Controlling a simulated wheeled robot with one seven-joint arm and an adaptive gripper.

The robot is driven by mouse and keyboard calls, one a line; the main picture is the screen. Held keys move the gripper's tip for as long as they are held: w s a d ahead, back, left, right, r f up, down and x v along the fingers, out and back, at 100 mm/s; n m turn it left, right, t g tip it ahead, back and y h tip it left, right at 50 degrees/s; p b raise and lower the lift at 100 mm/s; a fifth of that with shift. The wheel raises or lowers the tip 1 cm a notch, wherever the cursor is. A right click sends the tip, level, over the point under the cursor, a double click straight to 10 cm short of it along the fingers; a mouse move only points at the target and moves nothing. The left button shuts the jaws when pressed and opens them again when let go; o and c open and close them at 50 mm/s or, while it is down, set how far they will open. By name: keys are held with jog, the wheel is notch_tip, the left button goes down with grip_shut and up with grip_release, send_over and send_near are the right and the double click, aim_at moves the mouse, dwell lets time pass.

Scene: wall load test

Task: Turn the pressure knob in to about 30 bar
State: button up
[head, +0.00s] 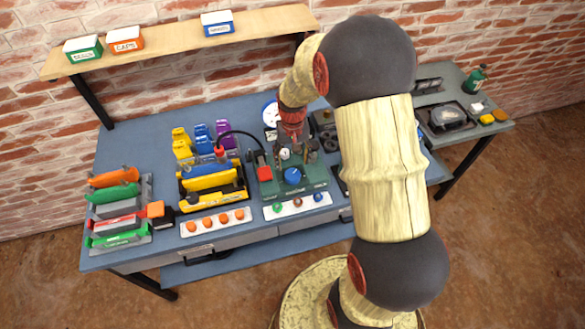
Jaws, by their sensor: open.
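In the head view a blue round knob (293,176) sits on the front of a green test unit (268,188) on the blue-grey bench. I cannot read its label. A small white round gauge (285,154) stands behind it; its needle is too small to read. A larger white dial (270,113) behind the unit is partly hidden by my arm. My gripper (295,146) is open and points down over the back of the unit, behind the blue knob and apart from it. Its fingertips are small and hard to make out.
A red block (265,174) and a black hose (237,134) are left of the knob. A yellow fixture (212,184) stands further left, beside a rack of coloured parts (117,210). A white strip with coloured buttons (298,206) lies in front. My arm covers the bench's right part.

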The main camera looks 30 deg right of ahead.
jog(key=shift+r, duration=2.05)
jog(key=shift+d, duration=0.1)
